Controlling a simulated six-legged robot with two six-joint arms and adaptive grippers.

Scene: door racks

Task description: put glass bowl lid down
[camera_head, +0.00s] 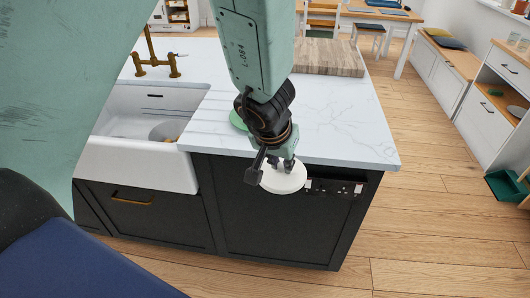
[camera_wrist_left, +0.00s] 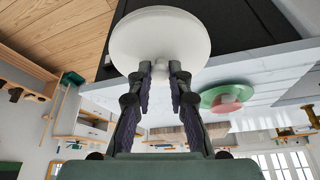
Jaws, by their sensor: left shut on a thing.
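A round white lid (camera_head: 283,178) hangs from my left gripper (camera_head: 288,161) in the head view, in front of the counter's front edge and the dark cabinet face. In the left wrist view the lid (camera_wrist_left: 160,35) fills the top middle, and the fingers of my left gripper (camera_wrist_left: 160,75) close on its small knob. No bowl can be made out clearly. A green round thing (camera_head: 237,121) on the counter is partly hidden behind my left arm; the wrist view shows it as a green disc (camera_wrist_left: 207,97) with a reddish round thing (camera_wrist_left: 226,103) by it. My right gripper is out of view.
The white marble counter (camera_head: 350,130) has free room to the right of my arm. A wooden board (camera_head: 328,57) lies at its back. A white sink (camera_head: 135,160) with a brass tap (camera_head: 155,62) is at left. Dark cabinets (camera_head: 270,215) stand below.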

